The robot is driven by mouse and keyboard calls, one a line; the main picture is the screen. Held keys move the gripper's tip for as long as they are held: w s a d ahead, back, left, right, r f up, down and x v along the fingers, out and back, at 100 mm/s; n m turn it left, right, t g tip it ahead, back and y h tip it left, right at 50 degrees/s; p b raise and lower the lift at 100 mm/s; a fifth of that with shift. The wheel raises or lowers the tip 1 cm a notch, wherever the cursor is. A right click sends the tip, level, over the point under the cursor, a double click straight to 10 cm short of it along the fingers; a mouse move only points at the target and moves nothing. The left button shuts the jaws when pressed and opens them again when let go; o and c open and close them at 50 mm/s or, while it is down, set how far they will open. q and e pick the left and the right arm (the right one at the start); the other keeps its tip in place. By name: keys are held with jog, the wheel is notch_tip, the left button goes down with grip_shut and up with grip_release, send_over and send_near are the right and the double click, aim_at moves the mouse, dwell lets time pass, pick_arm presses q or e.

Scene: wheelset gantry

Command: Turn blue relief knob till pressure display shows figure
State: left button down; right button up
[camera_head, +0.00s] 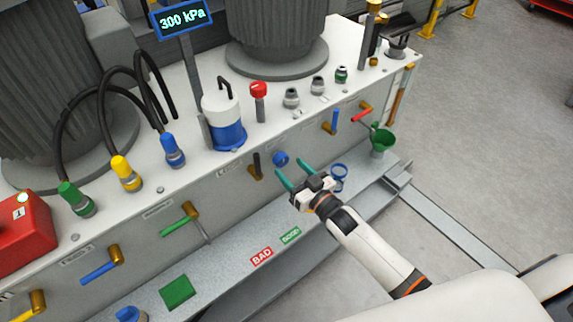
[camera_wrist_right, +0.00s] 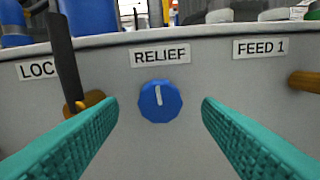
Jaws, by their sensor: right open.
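The blue relief knob (camera_head: 280,159) sits on the front face of the grey-white cabinet. In the right wrist view the knob (camera_wrist_right: 160,101) is centred under the RELIEF label (camera_wrist_right: 160,56), its white mark pointing nearly straight up. My right gripper (camera_head: 288,172) is open in front of the knob; its two teal fingers lie left and right of it and apart from it in the wrist view. The pressure display (camera_head: 182,18) reads 300 kPa. My left gripper is not in view.
A black lever (camera_head: 257,165) stands just left of the knob, and a blue lever (camera_head: 335,121) is to its right. A shelf below holds a blue ring (camera_head: 339,171), BAD and GOOD labels and a green square (camera_head: 177,292). A green funnel (camera_head: 382,140) is at the right end.

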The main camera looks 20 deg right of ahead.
jog(key=shift+x, duration=1.55)
jog(key=shift+c, duration=0.2)
jog(key=c, duration=0.9)
jog(key=shift+n, duration=0.5)
jog(key=shift+c, duration=0.2)
jog(key=o, duration=1)
jog(key=shift+s, duration=0.1)
send_near(284, 162)
jog(key=v, duration=0.3)
jog(key=shift+s, duration=0.2)
